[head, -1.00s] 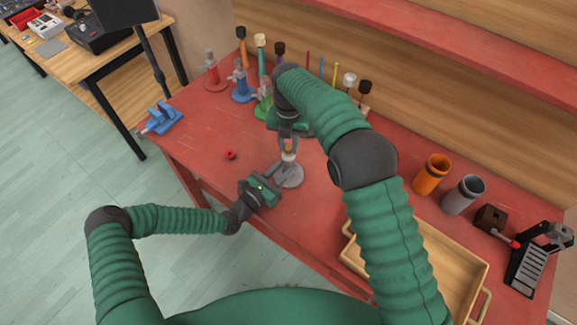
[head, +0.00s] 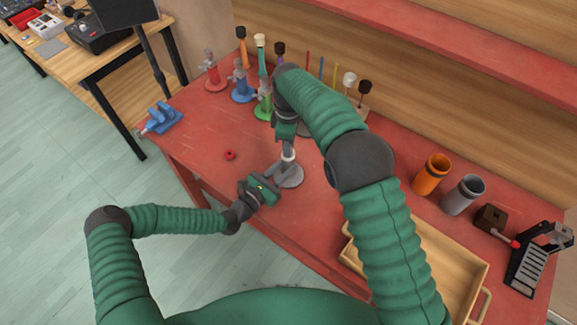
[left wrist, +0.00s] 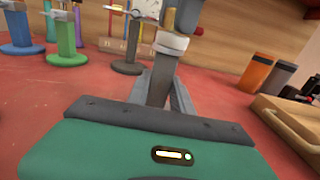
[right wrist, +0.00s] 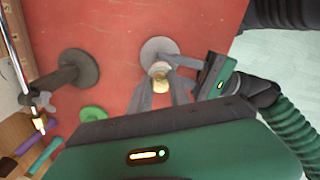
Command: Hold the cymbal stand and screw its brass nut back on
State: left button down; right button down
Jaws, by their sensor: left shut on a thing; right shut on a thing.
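The grey cymbal stand (head: 289,175) stands upright on its round base on the red table. My left gripper (left wrist: 160,90) is shut around its post from the front left. A pale collar (left wrist: 171,42) sits on the post above those fingers. The brass nut (right wrist: 161,84) shows in the right wrist view, at the top of the stand just above the collar, between my right fingertips. My right gripper (right wrist: 160,90) comes from above and is shut on the nut. In the head view my right gripper hides the nut. I cannot tell how far it is threaded.
A red ring (head: 230,155) lies left of the stand. Red (head: 213,75), blue (head: 241,85) and green (head: 264,105) stands are behind, with several mallets. A wooden tray (head: 470,298), an orange cup (head: 432,173) and a grey cup (head: 463,194) are at right. The table's front edge is close.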

pick_arm(q)
jog(key=shift+s+d, duration=0.1)
jog(key=shift+d, duration=0.05)
pick_arm(e)
jog(key=m, duration=0.6)
jog(key=shift+a+m, duration=0.25)
jog(key=shift+m, duration=0.05)
jog(key=m, duration=0.9)
jog(key=shift+m, duration=0.3)
jog(key=m, duration=0.3)
jog(key=shift+m, duration=0.3)
jog(key=m, duration=0.6)
jog(key=shift+w, duration=0.1)
pick_arm(q)
jog(key=shift+s, duration=0.1)
pick_arm(e)
jog(key=m, duration=0.3)
jog(key=shift+m, duration=0.3)
pick_arm(q)
jog(key=shift+d, duration=0.1)
pick_arm(e)
jog(key=m, duration=0.6)
jog(key=shift+m, duration=0.4)
jog(key=c, duration=1.4)
grip_release()
jog(key=shift+d+f, duration=0.1)
jog(key=shift+o, duration=1)
jog(key=shift+d, duration=0.1)
